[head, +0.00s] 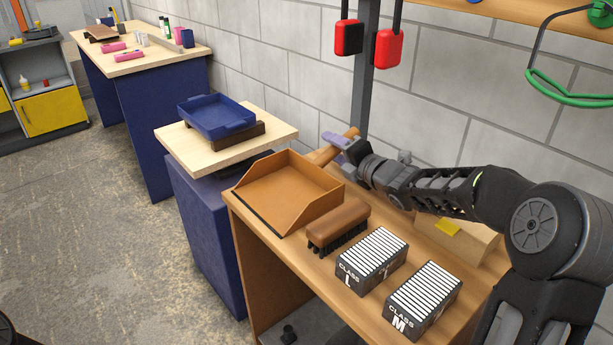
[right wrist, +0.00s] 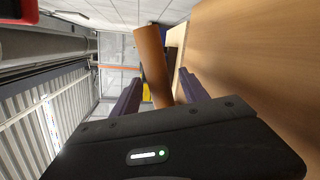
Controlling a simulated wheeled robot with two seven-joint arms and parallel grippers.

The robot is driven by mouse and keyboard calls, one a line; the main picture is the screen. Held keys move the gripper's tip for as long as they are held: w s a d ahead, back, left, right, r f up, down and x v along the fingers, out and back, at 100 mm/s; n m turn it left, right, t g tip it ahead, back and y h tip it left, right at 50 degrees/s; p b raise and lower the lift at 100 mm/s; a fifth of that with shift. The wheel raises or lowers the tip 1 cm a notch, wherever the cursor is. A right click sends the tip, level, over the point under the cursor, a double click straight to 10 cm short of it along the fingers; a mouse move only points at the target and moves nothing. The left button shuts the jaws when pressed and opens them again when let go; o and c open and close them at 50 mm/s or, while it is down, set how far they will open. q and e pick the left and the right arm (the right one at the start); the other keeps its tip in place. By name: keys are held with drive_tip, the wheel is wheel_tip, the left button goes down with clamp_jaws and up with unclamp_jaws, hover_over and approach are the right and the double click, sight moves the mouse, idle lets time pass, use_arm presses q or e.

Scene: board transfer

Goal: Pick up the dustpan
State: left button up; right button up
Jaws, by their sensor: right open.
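The orange-brown dustpan (head: 285,190) lies on the wooden bench (head: 258,216), its flat dark front edge towards the lower left. Its round handle (head: 324,153) points to the upper right, towards the wall. My right gripper (head: 338,143) is at this handle, with its purple fingers apart. In the right wrist view the handle (right wrist: 151,55) stands tilted between the two open fingers of my right gripper (right wrist: 160,92). I cannot tell whether either finger touches it. My left gripper is not in view.
A brown brush (head: 338,222) and two CLASS boxes, L (head: 368,262) and M (head: 422,300), stand in front of the dustpan. A blue tray (head: 215,116) sits on a lower stand to the left. The block wall (head: 450,120) is close behind.

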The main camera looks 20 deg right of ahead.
idle(0.4)
clamp_jaws()
idle(0.4)
